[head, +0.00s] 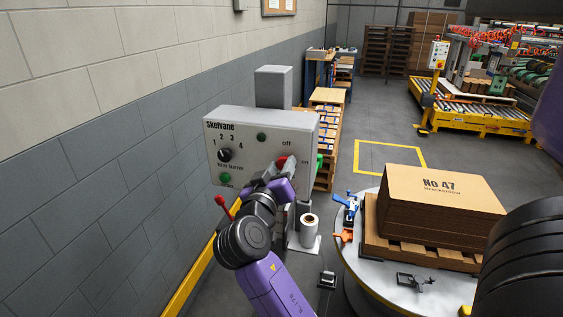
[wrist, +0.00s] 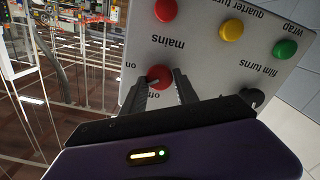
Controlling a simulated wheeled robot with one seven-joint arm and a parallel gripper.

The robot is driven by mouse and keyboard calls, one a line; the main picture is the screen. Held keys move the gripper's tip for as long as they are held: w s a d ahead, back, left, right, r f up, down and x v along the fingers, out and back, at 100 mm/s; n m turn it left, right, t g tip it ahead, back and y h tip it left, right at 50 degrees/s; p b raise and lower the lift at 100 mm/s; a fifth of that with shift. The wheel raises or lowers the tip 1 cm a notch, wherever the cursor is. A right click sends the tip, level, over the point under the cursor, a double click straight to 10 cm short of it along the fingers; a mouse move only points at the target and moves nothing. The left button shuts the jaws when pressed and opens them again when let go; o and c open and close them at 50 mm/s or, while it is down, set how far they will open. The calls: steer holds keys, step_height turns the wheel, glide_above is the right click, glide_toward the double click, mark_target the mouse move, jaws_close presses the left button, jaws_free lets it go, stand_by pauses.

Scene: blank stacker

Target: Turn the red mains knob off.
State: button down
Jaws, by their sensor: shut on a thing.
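The red mains knob (head: 282,160) sits on the right part of the grey control panel (head: 252,123), with "off" above it and "on" to its right. In the wrist view, turned upside down, the red mains knob (wrist: 159,75) is between the fingertips, with "on" to its left and "off" below it. My gripper (wrist: 165,84) is shut on the knob. In the head view my gripper (head: 279,171) reaches the panel from below and hides part of the knob and the panel's lower right. I cannot tell which mark the knob points to.
The panel also has a black film turns knob (head: 224,155), a green button (head: 225,178), and, in the wrist view, another red button (wrist: 165,10) and a yellow button (wrist: 232,29). A turntable (head: 375,282) with boxes stands at right. A block wall runs along the left.

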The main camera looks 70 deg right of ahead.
steer(key=n+p, duration=0.4)
steer(key=n, duration=0.1)
steer(key=shift+w+r+n, duration=0.1)
steer(key=shift+r+n, duration=0.05)
steer(key=shift+n, duration=0.25)
steer(key=n+p, duration=0.2)
steer(key=n, duration=0.1)
steer(key=shift+p, duration=0.35)
steer(key=shift+f+n+p, duration=0.25)
steer(key=shift+n+p, duration=0.1)
steer(key=shift+n, duration=0.45)
steer(key=c, duration=0.9)
jaws_free()
steer(key=shift+c, duration=0.2)
steer(key=a+b, duration=0.2)
steer(key=a, duration=0.6)
steer(key=shift+s, duration=0.3)
